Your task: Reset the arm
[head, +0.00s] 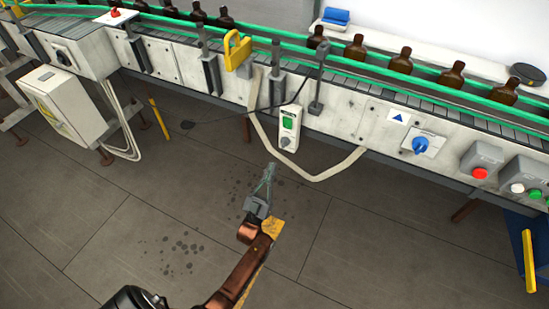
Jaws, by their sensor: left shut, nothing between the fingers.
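My left arm comes in from the bottom of the head view, a little left of the middle. Its gripper (268,173) points up the picture, over the grey floor. The fingers are closed together and hold nothing. The gripper is apart from the conveyor and appears below the control box with the green button (288,130). My right gripper is not in view.
A conveyor (345,105) with green rails crosses the top, carrying several amber bottles (355,48). A blue rotary switch (420,145) and a red button (479,173) are on its right front. A grey cabinet (60,105) stands at left. The floor (150,220) is largely clear.

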